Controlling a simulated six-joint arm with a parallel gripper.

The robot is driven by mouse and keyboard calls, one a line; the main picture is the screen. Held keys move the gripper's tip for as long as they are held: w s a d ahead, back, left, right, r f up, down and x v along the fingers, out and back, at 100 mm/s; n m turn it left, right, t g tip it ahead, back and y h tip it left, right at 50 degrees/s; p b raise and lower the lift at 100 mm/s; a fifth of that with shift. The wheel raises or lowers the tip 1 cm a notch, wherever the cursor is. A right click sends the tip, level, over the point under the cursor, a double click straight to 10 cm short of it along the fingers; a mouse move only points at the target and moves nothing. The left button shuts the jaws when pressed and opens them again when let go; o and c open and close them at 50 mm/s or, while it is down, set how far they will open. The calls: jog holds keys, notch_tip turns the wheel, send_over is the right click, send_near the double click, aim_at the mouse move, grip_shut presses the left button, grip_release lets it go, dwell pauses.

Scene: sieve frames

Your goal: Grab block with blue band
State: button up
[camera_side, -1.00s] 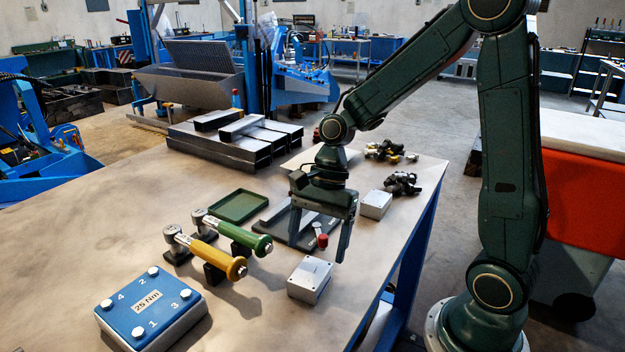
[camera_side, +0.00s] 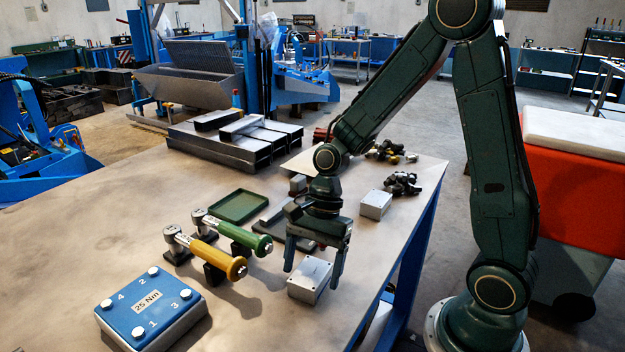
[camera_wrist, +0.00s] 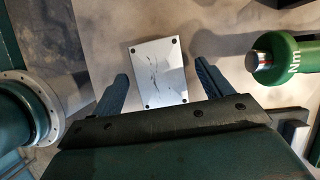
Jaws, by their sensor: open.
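My gripper (camera_side: 312,276) is open and empty, pointing down with its fingers on either side of a small light grey box (camera_side: 308,280) near the table's right edge. In the wrist view the same box (camera_wrist: 158,72) lies between and beyond the two open fingers (camera_wrist: 160,76), with dark screws at its corners and scratches on top. I cannot tell whether the fingers have reached box height. I see no blue band on this box. A larger box with a blue top (camera_side: 150,308), bolts and a "25 Nm" label stands at the front left.
Yellow (camera_side: 222,260) and green (camera_side: 245,235) handled torque wrenches lie left of my gripper. A green tray (camera_side: 239,206) is behind them. A second grey box (camera_side: 375,204) and dark metal parts (camera_side: 402,184) are behind right. Steel tubes (camera_side: 240,140) lie at the back.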

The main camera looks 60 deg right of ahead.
aim_at(312, 269)
jog(key=shift+c, duration=0.5)
jog(key=c, duration=1.3)
jog(key=shift+r, duration=0.15)
jog(key=shift+r, duration=4.9)
